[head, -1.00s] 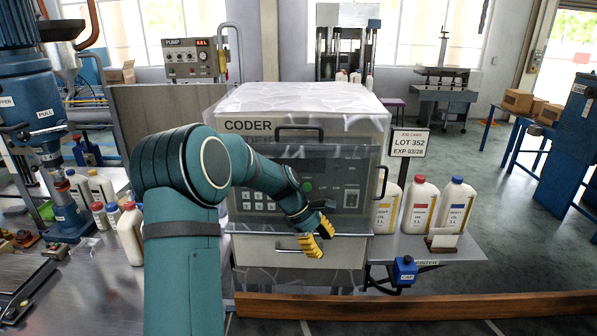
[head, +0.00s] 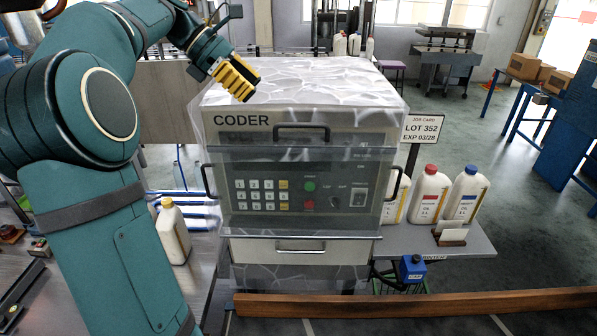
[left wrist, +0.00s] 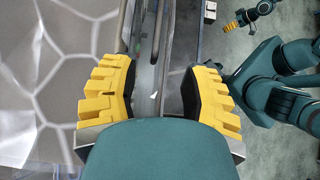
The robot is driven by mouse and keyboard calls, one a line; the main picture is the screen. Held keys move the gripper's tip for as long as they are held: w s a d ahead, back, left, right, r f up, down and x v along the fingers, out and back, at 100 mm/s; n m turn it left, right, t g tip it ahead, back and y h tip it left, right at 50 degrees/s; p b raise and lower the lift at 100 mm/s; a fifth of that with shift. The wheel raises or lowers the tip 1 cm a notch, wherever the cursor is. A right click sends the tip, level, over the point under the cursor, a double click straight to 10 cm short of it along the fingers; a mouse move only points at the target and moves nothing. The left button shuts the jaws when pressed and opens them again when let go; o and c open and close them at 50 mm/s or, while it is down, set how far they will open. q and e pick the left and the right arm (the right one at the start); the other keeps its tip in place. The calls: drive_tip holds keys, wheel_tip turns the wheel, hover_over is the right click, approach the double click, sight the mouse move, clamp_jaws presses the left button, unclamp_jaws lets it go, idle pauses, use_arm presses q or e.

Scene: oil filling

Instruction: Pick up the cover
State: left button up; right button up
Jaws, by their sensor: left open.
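The cover (head: 315,85) is a clear, crinkled, box-like sheet over the grey coder (head: 222,122). A black handle (head: 301,128) spans its upper front, and dark handles stand at its left (head: 208,182) and right sides. My left gripper (head: 238,80) is above the coder's back left top corner, apart from the handles in the head view. In the left wrist view, its yellow fingers (left wrist: 158,92) are spread wide and hold nothing, with the cover's top (left wrist: 50,70) on the left. My right gripper (left wrist: 238,22) shows small there; its jaws are too small to judge.
A white bottle (head: 173,232) stands on the left bench. A brown beam (head: 400,306) runs along the front. Open floor lies at right.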

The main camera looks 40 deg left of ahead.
sight(301, 126)
use_arm(q)
drive_tip(key=b+x, duration=0.1)
drive_tip(key=x, duration=0.6)
drive_tip(key=shift+d, duration=0.3)
drive_tip(key=shift+w+r+x, duration=0.1)
drive_tip(key=shift+w+x, duration=0.05)
drive_tip(key=shift+x, duration=0.9)
drive_tip(key=shift+w+r+x, duration=0.1)
drive_tip(key=shift+w+x, duration=0.05)
drive_tip(key=shift+x, duration=0.9)
drive_tip(key=shift+w+r+x, duration=0.1)
drive_tip(key=shift+x, duration=0.95)
drive_tip(key=shift+o, duration=0.3)
clamp_jaws()
